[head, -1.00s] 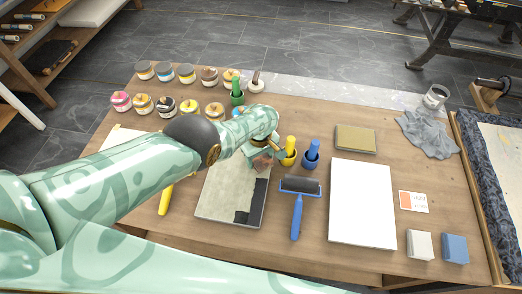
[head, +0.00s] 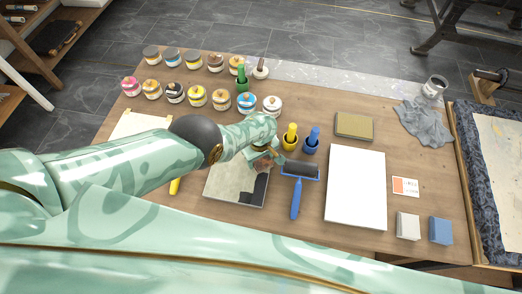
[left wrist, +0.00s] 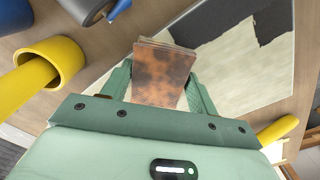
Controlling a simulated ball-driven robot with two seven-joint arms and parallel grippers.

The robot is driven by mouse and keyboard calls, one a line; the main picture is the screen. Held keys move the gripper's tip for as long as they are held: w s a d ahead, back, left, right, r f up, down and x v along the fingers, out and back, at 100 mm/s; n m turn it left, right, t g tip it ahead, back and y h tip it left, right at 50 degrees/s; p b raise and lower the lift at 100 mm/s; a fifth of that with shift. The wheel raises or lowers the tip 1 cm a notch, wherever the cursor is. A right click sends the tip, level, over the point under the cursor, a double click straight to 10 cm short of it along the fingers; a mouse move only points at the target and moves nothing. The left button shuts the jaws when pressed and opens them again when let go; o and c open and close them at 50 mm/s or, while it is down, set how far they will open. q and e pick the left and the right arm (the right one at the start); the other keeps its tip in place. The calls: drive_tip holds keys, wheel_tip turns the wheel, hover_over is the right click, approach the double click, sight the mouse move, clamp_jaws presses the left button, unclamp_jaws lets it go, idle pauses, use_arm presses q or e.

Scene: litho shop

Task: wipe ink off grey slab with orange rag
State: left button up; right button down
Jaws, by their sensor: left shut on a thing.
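The grey slab (head: 224,184) lies on the wooden table below my left forearm. Black ink (head: 259,188) covers its right side in a stepped patch. The slab also shows in the left wrist view (left wrist: 238,68), with the ink (left wrist: 272,20) at the top right. My left gripper (head: 262,160) is shut on a folded orange-brown rag with dark blotches (left wrist: 163,75). The rag is at the slab's far right part, beside the ink. I cannot tell whether it touches the slab. My right gripper is not in view.
A blue-handled roller (head: 297,185) lies right of the slab. Yellow (head: 290,138) and blue (head: 311,141) pots stand just behind it. Several ink jars (head: 197,97) fill the back left. White paper (head: 356,188) lies at right. A yellow handle (head: 175,186) lies at left.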

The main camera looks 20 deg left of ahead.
sight(257, 171)
use_arm(q)
drive_tip(key=shift+s+f+p, duration=0.25)
drive_tip(key=shift+s+p, duration=0.1)
drive_tip(key=shift+s, duration=0.9)
drive_tip(key=shift+s+r+p, duration=0.15)
drive_tip(key=shift+s+p, duration=1.25)
drive_tip(key=shift+s, duration=0.35)
drive_tip(key=shift+s+d+r+p, duration=0.1)
drive_tip(key=shift+s+p, duration=0.85)
drive_tip(key=shift+s, duration=0.1)
drive_tip(key=shift+s+p, duration=0.35)
drive_tip(key=shift+s, duration=0.25)
drive_tip(key=shift+s+d+r+p, duration=0.1)
drive_tip(key=shift+s+p, duration=0.35)
drive_tip(key=shift+p, duration=0.05)
drive_tip(key=shift+s+p, duration=0.6)
drive_tip(key=shift+s, duration=0.35)
drive_tip(key=shift+w+b, duration=0.4)
drive_tip(key=shift+w+f+b, duration=0.25)
drive_tip(key=shift+w+b, duration=0.55)
drive_tip(key=shift+w, duration=0.3)
drive_tip(key=shift+s+r+p, duration=0.2)
drive_tip(key=shift+p, duration=0.1)
drive_tip(key=shift+s+r+p, duration=0.1)
drive_tip(key=shift+s+p, duration=0.45)
drive_tip(key=shift+s, duration=0.7)
